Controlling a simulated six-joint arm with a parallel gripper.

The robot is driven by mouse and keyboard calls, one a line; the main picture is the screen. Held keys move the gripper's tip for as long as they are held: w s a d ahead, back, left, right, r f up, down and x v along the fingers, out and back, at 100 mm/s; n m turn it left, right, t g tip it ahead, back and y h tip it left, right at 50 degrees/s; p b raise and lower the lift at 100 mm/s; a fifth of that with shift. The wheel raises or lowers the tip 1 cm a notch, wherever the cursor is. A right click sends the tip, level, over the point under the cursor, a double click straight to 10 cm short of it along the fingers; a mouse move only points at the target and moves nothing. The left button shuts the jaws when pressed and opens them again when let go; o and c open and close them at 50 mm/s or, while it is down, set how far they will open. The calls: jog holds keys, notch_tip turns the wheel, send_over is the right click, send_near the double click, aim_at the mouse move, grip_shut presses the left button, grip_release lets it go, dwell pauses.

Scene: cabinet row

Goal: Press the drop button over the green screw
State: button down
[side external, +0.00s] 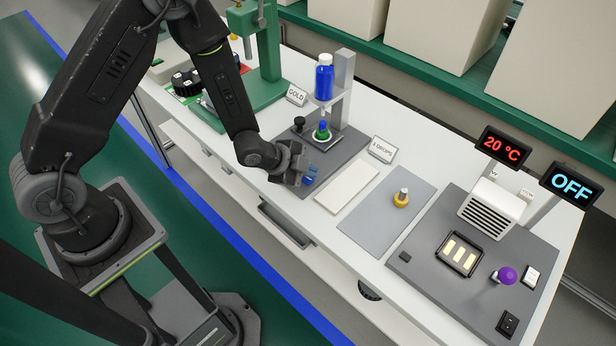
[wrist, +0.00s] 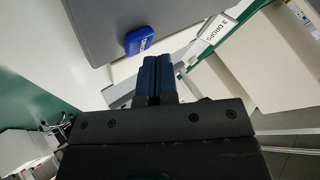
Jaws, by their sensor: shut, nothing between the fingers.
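The green screw (side external: 322,135) stands upright on the grey dispenser base (side external: 345,148) under a blue bottle (side external: 324,76). Its top looks blue. A blue button (side external: 312,169) sits at the front of that base; it shows in the wrist view (wrist: 139,40) with white lettering too small to read surely. My gripper (side external: 308,181) is shut and empty, with its blue fingertips close to the button on its near side. In the wrist view the fingertips (wrist: 157,62) are together, just below and right of the button. I cannot tell whether they touch it.
A "3 DROPS" sign (side external: 381,149) stands right of the base. A "GOLD" sign (side external: 297,95) stands behind it. A pale pad (side external: 346,188), a grey plate with a yellow piece (side external: 401,198), and a heater station with an "OFF" display (side external: 571,188) lie to the right.

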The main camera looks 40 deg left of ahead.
aim_at(308, 180)
jog(key=shift+r, duration=0.4)
jog(key=shift+r, duration=2.5)
dwell(0.7)
notch_tip(308, 180, up, 4)
jog(key=shift+f, duration=0.1)
jog(key=shift+f, duration=0.15)
jog(key=shift+f, duration=4.3)
